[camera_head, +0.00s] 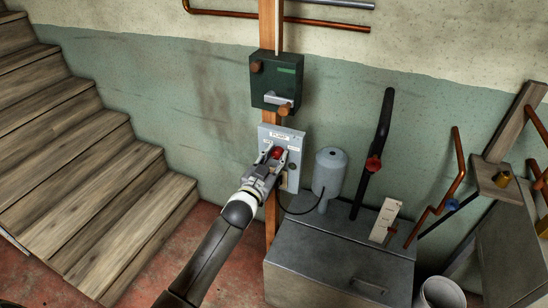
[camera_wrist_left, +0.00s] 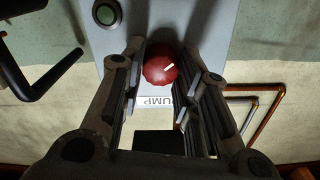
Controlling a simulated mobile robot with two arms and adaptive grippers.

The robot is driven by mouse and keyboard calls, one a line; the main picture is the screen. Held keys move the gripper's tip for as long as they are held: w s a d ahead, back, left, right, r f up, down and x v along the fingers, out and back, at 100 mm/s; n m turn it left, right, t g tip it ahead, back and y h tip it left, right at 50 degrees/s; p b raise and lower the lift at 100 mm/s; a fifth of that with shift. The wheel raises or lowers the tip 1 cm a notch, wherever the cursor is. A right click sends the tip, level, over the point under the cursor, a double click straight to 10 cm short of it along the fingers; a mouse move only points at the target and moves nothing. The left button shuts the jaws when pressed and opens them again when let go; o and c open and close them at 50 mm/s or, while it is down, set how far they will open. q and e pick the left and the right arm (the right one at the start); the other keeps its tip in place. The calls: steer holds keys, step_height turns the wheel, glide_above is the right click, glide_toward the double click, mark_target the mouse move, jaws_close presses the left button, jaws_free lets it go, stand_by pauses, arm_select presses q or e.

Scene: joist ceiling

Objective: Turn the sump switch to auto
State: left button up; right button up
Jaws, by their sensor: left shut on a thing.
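The grey switch panel (camera_head: 292,180) labelled PUMP is mounted on a wooden post. Its round red knob (camera_head: 277,152) is the switch. In the left wrist view the panel is upside down, and the red knob (camera_wrist_left: 160,70) has a white pointer mark aimed right and slightly up. My left gripper (camera_head: 271,160) is at the panel, shut on the red knob, with one finger on each side of it. A dark green button (camera_wrist_left: 106,13) sits on the panel, clear of the fingers. The small labels beside the knob are too small to read. My right gripper is not in view.
A dark green box (camera_head: 268,82) with a lever is on the post above the panel. A grey tank (camera_head: 335,262) with a cylinder (camera_head: 329,176) and a black pipe (camera_head: 377,135) with a red valve stands to the right. Wooden stairs (camera_head: 90,150) rise at left.

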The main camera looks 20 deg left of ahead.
arm_select(q)
steer(key=shift+m, duration=1)
steer(key=o, duration=1)
steer(key=shift+s, duration=0.1)
steer(key=s+a, duration=0.1)
steer(key=s, duration=1)
steer(key=shift+s, duration=0.4)
